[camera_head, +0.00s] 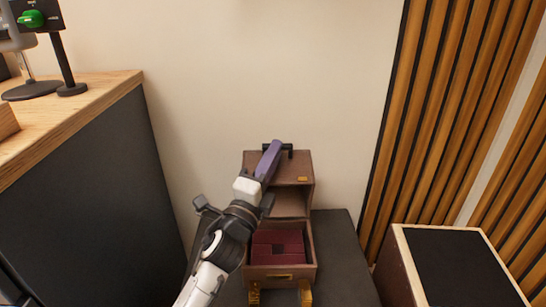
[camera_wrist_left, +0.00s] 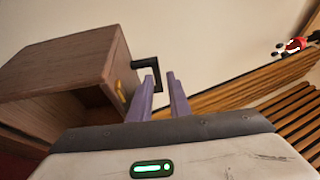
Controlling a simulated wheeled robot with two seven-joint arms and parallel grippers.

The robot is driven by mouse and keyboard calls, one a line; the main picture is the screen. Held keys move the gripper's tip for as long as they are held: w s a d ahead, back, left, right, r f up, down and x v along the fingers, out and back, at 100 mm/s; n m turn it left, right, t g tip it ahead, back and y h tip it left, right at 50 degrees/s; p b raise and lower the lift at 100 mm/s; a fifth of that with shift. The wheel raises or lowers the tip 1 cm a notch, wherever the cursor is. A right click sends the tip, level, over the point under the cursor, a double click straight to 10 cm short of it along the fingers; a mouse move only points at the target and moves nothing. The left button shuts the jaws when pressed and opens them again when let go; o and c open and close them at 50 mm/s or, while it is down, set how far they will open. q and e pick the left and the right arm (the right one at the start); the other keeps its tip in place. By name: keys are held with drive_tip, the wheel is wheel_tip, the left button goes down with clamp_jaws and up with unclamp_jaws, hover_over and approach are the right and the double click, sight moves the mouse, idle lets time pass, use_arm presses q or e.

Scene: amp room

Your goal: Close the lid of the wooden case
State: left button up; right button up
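The wooden case (camera_head: 308,245) stands on a dark surface, with its brown lid (camera_head: 300,170) raised at the back. Its lower box holds dark red padding (camera_head: 277,244), and brass fittings show at the front. The lid has a black handle (camera_wrist_left: 152,68) and a small brass clasp (camera_wrist_left: 120,90) in the wrist view. My left gripper (camera_head: 276,147) has purple fingers and reaches up past the lid's left part, near the handle. Contact with the lid cannot be told. My right gripper is not in view.
A tall dark cabinet with a wooden top (camera_head: 115,88) stands on the left. A black-topped wooden box (camera_head: 455,265) stands at the right, before a slatted wall panel (camera_head: 450,100). The dark surface (camera_head: 340,260) is bare to the case's right. A plain wall is close behind.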

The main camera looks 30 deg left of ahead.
use_arm(q)
drive_tip(key=v, duration=0.7)
drive_tip(key=shift+s, duration=0.25)
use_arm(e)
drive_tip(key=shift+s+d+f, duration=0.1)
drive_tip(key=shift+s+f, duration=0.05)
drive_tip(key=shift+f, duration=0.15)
use_arm(q)
drive_tip(key=shift+f, duration=0.1)
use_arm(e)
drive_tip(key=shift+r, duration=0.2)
